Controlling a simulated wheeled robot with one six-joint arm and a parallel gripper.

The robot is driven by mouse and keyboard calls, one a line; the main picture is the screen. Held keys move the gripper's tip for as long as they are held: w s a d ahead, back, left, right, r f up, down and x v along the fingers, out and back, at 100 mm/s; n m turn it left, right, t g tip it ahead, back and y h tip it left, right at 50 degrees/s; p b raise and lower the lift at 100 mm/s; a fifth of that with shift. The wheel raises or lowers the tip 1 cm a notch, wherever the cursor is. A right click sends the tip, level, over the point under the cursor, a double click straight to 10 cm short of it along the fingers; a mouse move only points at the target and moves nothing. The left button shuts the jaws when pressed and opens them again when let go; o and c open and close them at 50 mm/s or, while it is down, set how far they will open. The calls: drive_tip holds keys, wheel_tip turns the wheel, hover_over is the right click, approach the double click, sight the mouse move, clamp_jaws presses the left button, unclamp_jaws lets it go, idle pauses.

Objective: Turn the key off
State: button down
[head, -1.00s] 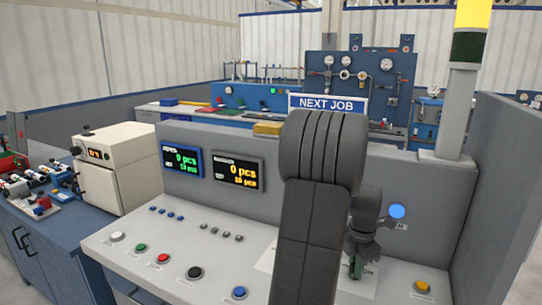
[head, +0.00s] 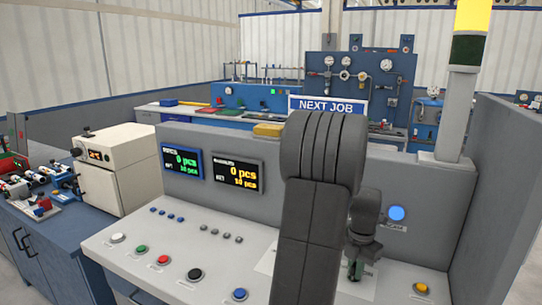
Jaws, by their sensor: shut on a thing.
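My gripper (head: 355,268) is low over the right part of the grey control panel (head: 135,250), just right of my large dark arm link. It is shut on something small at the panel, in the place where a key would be. I cannot make out the key itself, as the fingers and arm hide it. A light plate on the panel shows partly around the gripper. A lit blue lamp (head: 397,214) is on the upright panel behind the gripper.
Green, red, black and blue buttons line the panel's front, with a yellow button (head: 421,288) right of the gripper. Two displays (head: 233,173) are on the upright panel. A grey side wall and a signal tower (head: 466,90) lit yellow stand at the right.

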drive_tip(key=n, duration=0.3)
drive_tip(key=c, duration=1.3)
unclamp_jaws()
drive_tip(key=shift+r+p, duration=1.85)
drive_tip(key=shift+r, duration=0.25)
drive_tip(key=shift+f, duration=0.2)
